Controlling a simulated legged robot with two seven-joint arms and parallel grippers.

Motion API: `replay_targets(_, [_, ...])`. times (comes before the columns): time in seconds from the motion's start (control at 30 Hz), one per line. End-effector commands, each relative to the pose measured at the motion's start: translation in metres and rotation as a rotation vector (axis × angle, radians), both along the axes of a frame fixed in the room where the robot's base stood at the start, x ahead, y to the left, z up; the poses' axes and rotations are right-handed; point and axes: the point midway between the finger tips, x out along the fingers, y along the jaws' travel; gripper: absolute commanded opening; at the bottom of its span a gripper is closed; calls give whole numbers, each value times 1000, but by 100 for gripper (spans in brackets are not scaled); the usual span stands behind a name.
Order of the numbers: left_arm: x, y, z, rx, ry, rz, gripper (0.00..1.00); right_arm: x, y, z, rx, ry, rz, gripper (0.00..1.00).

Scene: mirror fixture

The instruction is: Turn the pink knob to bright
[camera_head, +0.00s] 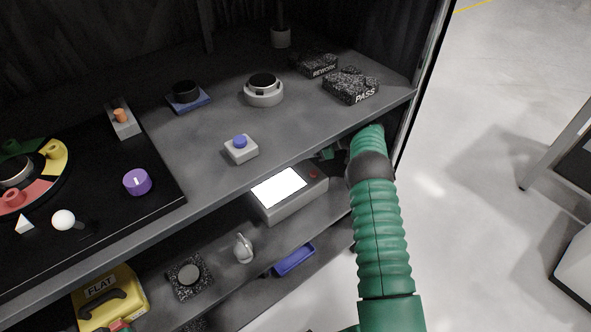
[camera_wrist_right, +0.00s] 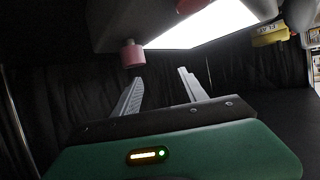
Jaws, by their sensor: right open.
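The pink knob (camera_wrist_right: 132,55) is a short cylinder projecting from a grey box (camera_wrist_right: 115,25) in the right wrist view. The box has a bright white panel (camera_wrist_right: 205,28). My right gripper (camera_wrist_right: 159,76) is open and empty. The knob lies just beyond its left fingertip, not between the fingers; contact cannot be told. In the head view the grey box (camera_head: 291,202) with its lit panel (camera_head: 279,187) stands on the lower shelf, a small red round part (camera_head: 313,174) on its top. The pink knob is not clearly seen there. My left gripper is not in view.
My right arm reaches under the upper shelf (camera_head: 220,180), whose edge hides most of the hand. A grey lever-like part (camera_head: 243,249) and a blue tray (camera_head: 294,260) are left of and below the box. A yellow case (camera_head: 110,300) stands at lower left.

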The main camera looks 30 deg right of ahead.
Motion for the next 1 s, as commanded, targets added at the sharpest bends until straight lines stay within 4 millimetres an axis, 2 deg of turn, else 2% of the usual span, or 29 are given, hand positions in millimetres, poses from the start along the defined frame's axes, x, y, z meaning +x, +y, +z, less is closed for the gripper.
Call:
replay_targets(0.03, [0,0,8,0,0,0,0,-7,4,6,2,3,-2,50])
replay_targets(0.27, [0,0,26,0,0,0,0,-44,28,10,2,2,-1,50])
replay_targets(0.4, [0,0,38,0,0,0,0,-72,45,13,1,1,-1,50])
replay_targets(0.6, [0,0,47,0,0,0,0,-103,63,13,1,1,0,50])
replay_targets(0.73, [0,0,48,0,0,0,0,-110,68,12,0,0,1,50])
replay_targets(1.0, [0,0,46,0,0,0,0,-110,68,11,-2,-1,-1,50])
